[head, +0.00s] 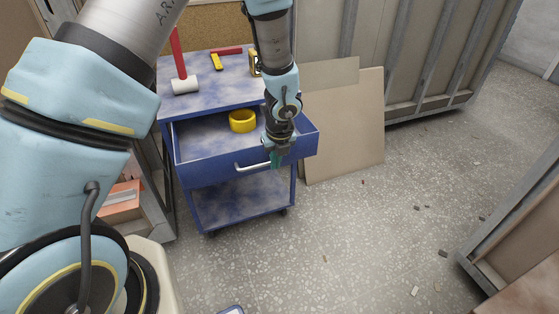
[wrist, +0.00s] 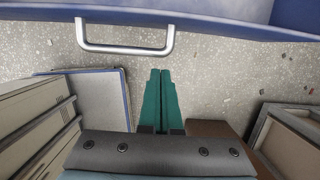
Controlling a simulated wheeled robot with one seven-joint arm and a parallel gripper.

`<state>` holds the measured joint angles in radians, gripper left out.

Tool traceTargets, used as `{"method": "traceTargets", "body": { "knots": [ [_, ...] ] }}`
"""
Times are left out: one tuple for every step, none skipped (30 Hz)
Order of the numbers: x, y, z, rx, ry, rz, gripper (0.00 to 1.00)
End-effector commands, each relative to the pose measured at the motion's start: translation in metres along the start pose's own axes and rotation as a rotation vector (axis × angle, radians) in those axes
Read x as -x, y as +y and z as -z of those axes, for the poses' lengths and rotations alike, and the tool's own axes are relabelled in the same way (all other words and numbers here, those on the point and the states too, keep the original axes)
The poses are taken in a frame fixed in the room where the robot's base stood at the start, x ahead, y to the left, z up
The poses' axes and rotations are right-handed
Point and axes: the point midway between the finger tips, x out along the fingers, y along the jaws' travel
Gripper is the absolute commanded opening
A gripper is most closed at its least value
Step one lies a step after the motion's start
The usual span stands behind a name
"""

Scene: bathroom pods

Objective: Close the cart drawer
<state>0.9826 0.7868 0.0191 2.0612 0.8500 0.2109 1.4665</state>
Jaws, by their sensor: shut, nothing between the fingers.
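The blue cart (head: 240,98) stands in the upper middle of the head view. Its drawer (head: 213,173) is pulled out, with a silver bar handle (head: 253,167) on the front and a yellow tape roll (head: 242,121) inside. In the wrist view the handle (wrist: 124,48) and part of the drawer front (wrist: 200,14) show at the top. My gripper (head: 276,158) is at the drawer front near the handle's right end. Its green fingers (wrist: 160,75) are together and empty, with the tips just below the handle in the wrist view. I cannot tell whether they touch the drawer.
A mallet (head: 185,84) and other tools lie on the cart top. Flat boards (head: 345,120) lean against the wall panels right of the cart. An orange item (head: 122,200) sits on a shelf at left. The speckled floor (head: 370,220) in front and right is mostly clear, with small debris.

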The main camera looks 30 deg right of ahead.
Motion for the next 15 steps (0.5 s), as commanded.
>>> {"method": "traceTargets", "body": {
  "knots": [
    [-0.0004, 0.0003, -0.003, 0.001, 0.0, 0.0, 0.0],
    [-0.001, 0.0001, -0.0043, 0.001, 0.0, 0.0, 0.0],
    [-0.0017, 0.0, -0.0055, 0.0, 0.0, 0.0, 0.0],
    [-0.0021, 0.0, -0.006, 0.0, 0.0, 0.0, 0.0],
    [-0.0024, 0.0, -0.0063, 0.0, 0.0, 0.0, 0.0],
    [-0.0027, 0.0, -0.0064, 0.0, 0.0, 0.0, 0.0],
    [-0.0028, 0.0, -0.0064, 0.0, 0.0, 0.0, 0.0],
    [-0.0029, 0.0001, -0.0064, 0.0, 0.0, 0.0, 0.0],
    [-0.0029, 0.0001, -0.0063, 0.0, 0.0, 0.0, 0.0],
    [-0.0029, 0.0001, -0.0063, 0.0, 0.0, 0.0, 0.0],
    [-0.0029, 0.0001, -0.0063, 0.0, 0.0, 0.0, 0.0],
    [-0.0028, 0.0001, -0.0062, 0.0, 0.0, 0.0, 0.0],
    [-0.0028, 0.0002, -0.0063, 0.0, 0.0, 0.0, 0.0],
    [-0.0027, 0.0002, -0.0065, 0.0, 0.0, 0.0, 0.0],
    [-0.0027, 0.0003, -0.0071, 0.0, 0.0, 0.0, 0.0]
  ]
}}
